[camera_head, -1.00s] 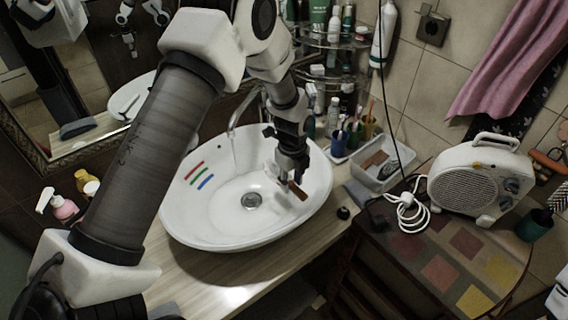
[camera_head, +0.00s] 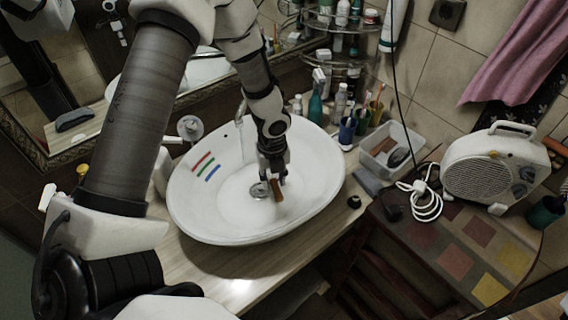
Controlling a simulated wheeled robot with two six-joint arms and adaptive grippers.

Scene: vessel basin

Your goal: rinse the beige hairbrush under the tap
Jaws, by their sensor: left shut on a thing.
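My left gripper (camera_head: 272,170) reaches down into the white basin (camera_head: 322,198) and is shut on the hairbrush (camera_head: 278,190). Only a short brown part of the hairbrush shows below the fingers; the rest is hidden by the gripper. It hangs just right of the drain (camera_head: 259,190), low over the basin floor. The tap (camera_head: 240,110) stands at the back of the basin, partly hidden by my left arm. A thin, faint stream seems to fall from it, left of the gripper and apart from the brush. My right gripper is out of view.
A grey-white tray (camera_head: 415,148) with a brown block and a dark brush stands right of the basin. Cups with toothbrushes (camera_head: 347,133) and bottles (camera_head: 316,105) crowd the back right. A white heater (camera_head: 490,170) with a coiled cable stands on the side table.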

